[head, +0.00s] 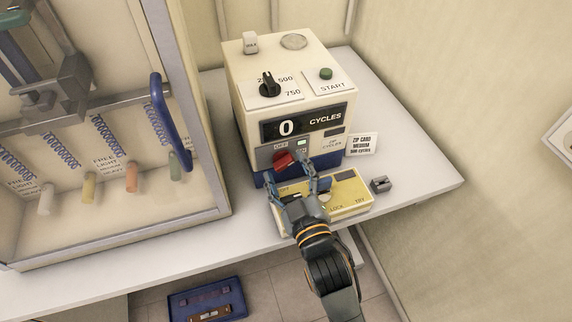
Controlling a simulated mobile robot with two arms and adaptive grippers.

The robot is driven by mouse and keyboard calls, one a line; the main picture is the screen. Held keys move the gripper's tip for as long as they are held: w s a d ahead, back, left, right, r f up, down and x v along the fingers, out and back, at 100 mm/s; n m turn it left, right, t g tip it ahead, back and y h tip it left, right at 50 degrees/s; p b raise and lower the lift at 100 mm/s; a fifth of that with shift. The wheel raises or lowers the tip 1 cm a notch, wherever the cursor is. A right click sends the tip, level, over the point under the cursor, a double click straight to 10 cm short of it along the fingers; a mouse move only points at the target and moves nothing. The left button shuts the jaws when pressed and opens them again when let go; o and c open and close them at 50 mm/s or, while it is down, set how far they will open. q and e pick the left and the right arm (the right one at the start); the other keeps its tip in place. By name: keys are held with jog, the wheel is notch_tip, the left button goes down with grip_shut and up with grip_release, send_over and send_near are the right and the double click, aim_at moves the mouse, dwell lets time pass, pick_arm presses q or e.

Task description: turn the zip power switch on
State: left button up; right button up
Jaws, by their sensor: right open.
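The zip tester box (235,85) is cream with a blue base and stands on the white table. Its red power switch (283,161) sits low on the front, on a grey plate with small lettering and a small green-lit spot (302,142) at its upper right. My right gripper (294,178) is open, its fingers pointing at the front of the box just below the switch. One finger lies left of the switch and one right of it. I cannot tell whether they touch it.
A yellow panel (350,190) marked LOCK and TRY lies under my right gripper. A card (361,145) and a small grey block (381,184) are right of it. A framed case with a blue handle (167,120) stands left. The table's right end is clear.

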jog(key=shift+w+a, duration=0.1)
jog(key=shift+w, duration=0.2)
jog(key=c, duration=1.2)
jog(key=shift+o, duration=0.2)
jog(key=m+p, duration=0.2)
jog(key=m, duration=0.1)
jog(key=shift+r+m, duration=0.15)
jog(key=shift+m, duration=0.25)
jog(key=shift+m+p, duration=0.65)
jog(key=shift+m, duration=0.35)
